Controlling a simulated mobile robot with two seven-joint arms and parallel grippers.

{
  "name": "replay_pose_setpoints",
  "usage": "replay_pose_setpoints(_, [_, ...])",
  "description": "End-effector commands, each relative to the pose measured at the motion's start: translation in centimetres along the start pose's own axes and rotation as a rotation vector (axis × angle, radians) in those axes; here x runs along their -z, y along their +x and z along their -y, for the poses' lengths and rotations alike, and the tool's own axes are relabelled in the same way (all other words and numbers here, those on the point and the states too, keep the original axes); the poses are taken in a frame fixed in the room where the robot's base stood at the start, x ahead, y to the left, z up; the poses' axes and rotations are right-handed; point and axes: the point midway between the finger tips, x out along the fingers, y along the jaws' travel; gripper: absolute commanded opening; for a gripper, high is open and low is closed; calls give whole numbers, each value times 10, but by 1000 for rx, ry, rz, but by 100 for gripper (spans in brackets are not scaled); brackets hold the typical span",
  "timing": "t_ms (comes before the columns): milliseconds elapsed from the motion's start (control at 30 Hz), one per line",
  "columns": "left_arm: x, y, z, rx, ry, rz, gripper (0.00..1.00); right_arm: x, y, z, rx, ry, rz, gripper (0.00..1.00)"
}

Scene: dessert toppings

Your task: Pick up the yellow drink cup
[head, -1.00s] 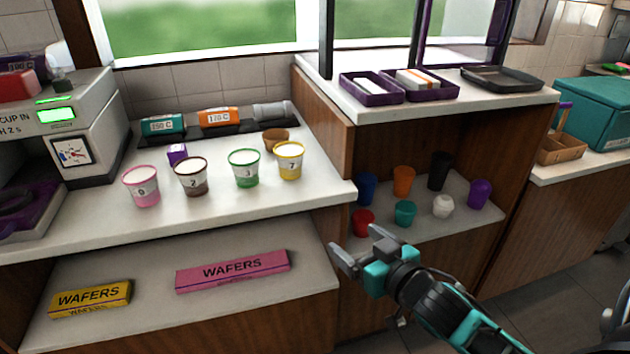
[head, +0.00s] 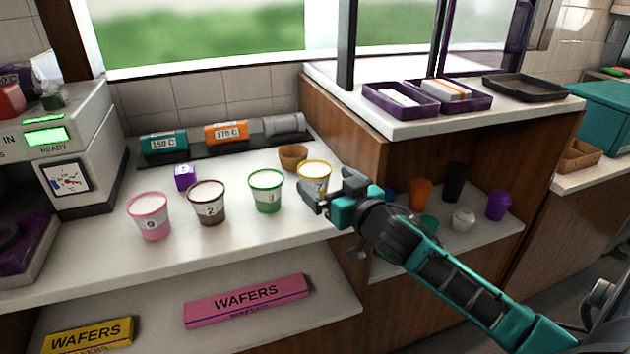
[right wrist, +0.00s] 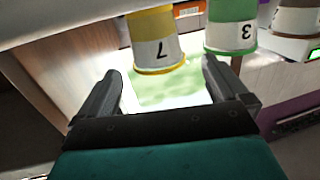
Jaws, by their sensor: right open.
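The yellow drink cup (head: 314,168) is a white cup with yellow bands and a "7", upright near the counter's right end. In the head view my right gripper (head: 326,192) is just in front of it and hides its lower right part. The gripper is open and empty. In the right wrist view, where the cups appear upside down, the yellow cup (right wrist: 157,42) shows ahead, roughly between the open fingers (right wrist: 161,75). Whether the fingers are beside the cup or short of it is hard to tell. My left gripper is not in view.
A green cup (head: 266,192), a brown cup (head: 207,204) and a pink cup (head: 150,217) stand to the left. A small brown bowl (head: 293,158) is close behind the yellow cup. Colored cups sit on the lower right shelf, partly behind my arm. The counter front (head: 230,238) is clear.

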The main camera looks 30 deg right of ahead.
Motion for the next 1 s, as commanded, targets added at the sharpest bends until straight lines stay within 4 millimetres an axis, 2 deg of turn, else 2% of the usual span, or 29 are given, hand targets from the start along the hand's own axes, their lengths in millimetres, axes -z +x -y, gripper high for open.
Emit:
replay_pose_setpoints(300, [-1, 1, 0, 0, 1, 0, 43, 5, 38, -3, -1, 0, -1, 100])
replay_pose_setpoints(633, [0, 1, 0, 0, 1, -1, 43, 4, 44, -3, 0, 0, 0, 100])
replay_pose_setpoints(1000, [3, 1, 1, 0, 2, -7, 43, 5, 43, -3, 0, 0, 0, 66])
